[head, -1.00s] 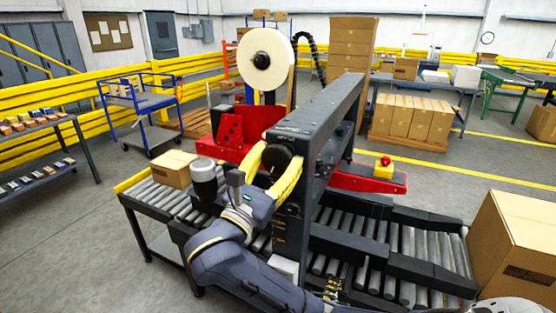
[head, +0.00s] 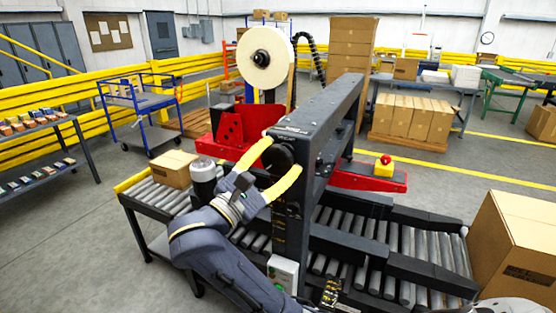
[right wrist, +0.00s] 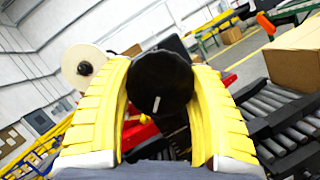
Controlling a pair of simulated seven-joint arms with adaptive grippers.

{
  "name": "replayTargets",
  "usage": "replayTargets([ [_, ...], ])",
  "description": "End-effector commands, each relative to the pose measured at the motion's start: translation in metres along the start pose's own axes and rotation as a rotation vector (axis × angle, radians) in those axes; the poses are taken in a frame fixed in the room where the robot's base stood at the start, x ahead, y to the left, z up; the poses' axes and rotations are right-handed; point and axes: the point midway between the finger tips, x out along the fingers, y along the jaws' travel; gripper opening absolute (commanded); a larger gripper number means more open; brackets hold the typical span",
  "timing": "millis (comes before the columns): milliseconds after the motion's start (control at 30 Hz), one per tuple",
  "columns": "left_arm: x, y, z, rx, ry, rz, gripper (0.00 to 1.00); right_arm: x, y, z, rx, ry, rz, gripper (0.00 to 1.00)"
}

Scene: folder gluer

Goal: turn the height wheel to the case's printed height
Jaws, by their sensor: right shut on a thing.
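The height wheel (head: 279,157) is a black round knob on the side of the dark machine frame. It fills the middle of the right wrist view (right wrist: 160,75), with a short white mark low on its face. My right gripper (head: 285,154) has its yellow fingers on either side of the wheel and is shut on it. A large brown case (head: 515,245) stands at the right edge with dark print too small to read. A smaller brown case (head: 172,169) sits on the left rollers. My left gripper is not in view.
Roller conveyors (head: 405,265) with dark guide rails run right of the frame. A white control box (head: 283,272) with a green button is below the wheel. A white tape roll (head: 265,57) and red machine parts (head: 235,125) stand behind. A yellow box with a red button (head: 384,168) is beyond.

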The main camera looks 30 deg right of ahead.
Motion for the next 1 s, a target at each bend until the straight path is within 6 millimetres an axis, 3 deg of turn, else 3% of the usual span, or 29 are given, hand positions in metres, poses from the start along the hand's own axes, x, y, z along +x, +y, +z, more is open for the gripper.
replayTargets([
  [1000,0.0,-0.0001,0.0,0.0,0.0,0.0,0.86,-0.0005,0.001,-0.0005,0.834,0.029,-0.352,0.28],
])
